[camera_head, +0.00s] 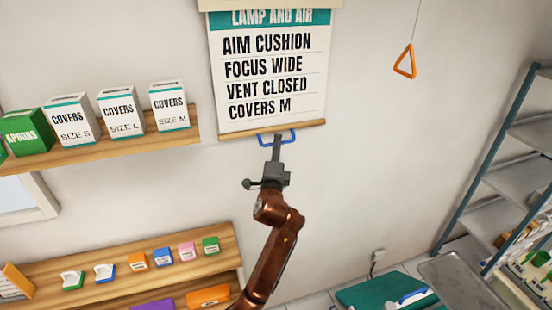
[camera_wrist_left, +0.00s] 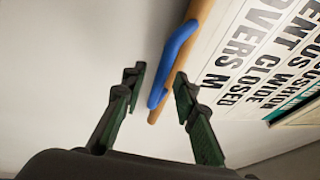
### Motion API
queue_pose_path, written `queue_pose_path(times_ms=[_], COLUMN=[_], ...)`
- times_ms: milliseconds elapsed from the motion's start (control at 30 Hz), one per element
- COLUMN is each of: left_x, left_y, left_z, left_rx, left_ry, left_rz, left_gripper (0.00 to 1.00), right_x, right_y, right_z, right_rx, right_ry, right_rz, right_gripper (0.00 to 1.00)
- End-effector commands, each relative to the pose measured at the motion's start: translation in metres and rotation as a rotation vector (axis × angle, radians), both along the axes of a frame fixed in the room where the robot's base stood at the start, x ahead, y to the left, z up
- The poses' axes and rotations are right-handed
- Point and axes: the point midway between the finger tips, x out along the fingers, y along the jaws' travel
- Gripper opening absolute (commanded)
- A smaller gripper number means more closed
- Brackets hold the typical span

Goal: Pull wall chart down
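The wall chart (camera_head: 266,75) hangs unrolled on the wall, headed "LAMP AND AIR", with lines down to "COVERS M". A wooden bar (camera_head: 230,135) runs along its bottom edge, and a blue handle (camera_head: 292,137) hangs from the bar. In the left wrist view the blue handle (camera_wrist_left: 176,57) and bar (camera_wrist_left: 199,12) show beside the printed chart (camera_wrist_left: 255,60). My left gripper (camera_head: 277,138) is raised to the handle. Its two fingers (camera_wrist_left: 158,80) are apart, with the handle's lower end between the tips; contact cannot be told. My right gripper is not in view.
A shelf (camera_head: 110,150) with several cover boxes is left of the chart. A lower shelf (camera_head: 130,285) holds small boxes. An orange triangular pull (camera_head: 405,62) hangs at the right. A metal rack (camera_head: 490,165) stands at the far right. The wall below the chart is clear.

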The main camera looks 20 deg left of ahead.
Motion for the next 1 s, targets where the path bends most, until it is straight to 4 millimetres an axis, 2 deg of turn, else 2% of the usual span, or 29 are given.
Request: queue_pose_path(times_ms=[300, 500, 700, 1000], left_x=[-0.063, -0.089, -0.098, -0.098], left_y=[-0.018, -0.025, -0.028, -0.028], left_z=[-0.012, -0.017, -0.018, -0.018], left_rx=[-0.002, -0.001, -0.001, -0.001], left_ry=[0.0, 0.001, 0.001, 0.001], left_rz=[-0.002, 0.0, 0.0, 0.0], left_gripper=[0.27, 0.27, 0.27, 0.27], right_x=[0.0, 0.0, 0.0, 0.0], right_y=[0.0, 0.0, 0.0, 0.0], right_z=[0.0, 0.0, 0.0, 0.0], right_rx=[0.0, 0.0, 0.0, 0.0], right_ry=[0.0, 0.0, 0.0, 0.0], right_rz=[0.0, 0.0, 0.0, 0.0], right_gripper=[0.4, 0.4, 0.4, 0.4])
